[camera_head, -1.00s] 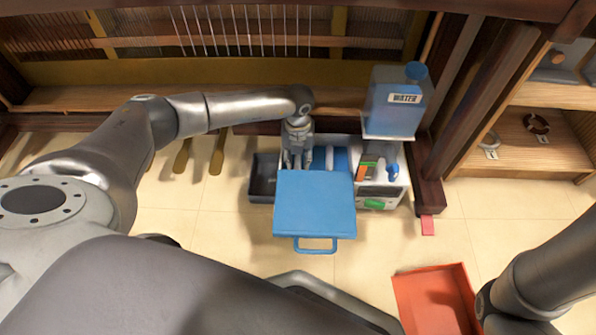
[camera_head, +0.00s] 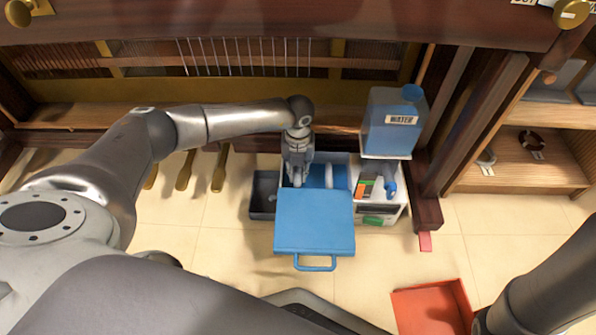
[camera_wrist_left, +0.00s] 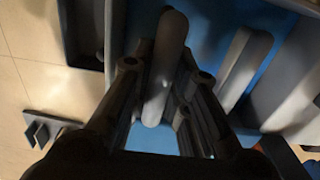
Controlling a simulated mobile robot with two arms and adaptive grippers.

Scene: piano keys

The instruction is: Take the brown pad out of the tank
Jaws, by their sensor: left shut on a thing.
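The tank (camera_head: 340,172) has a blue inside and stands with its blue lid (camera_head: 314,220) swung open toward me. My left gripper (camera_head: 298,178) reaches down into its left part. In the left wrist view, the fingers (camera_wrist_left: 165,85) are closed around a long, rounded bar-like pad (camera_wrist_left: 172,50), which looks grey-brown in the shade. A second, similar pale pad (camera_wrist_left: 243,65) stands to its right, apart from the fingers, against the blue inside. The held pad's lower end is partly hidden by the fingers. My right gripper is out of the frame; only part of that arm shows at lower right.
A dark bin (camera_head: 263,195) stands left of the tank. A water container (camera_head: 393,125) sits behind right, above a white unit with bottles (camera_head: 376,185). A red tray (camera_head: 432,308) lies on the floor at lower right. Piano pedals (camera_head: 219,170) are at left.

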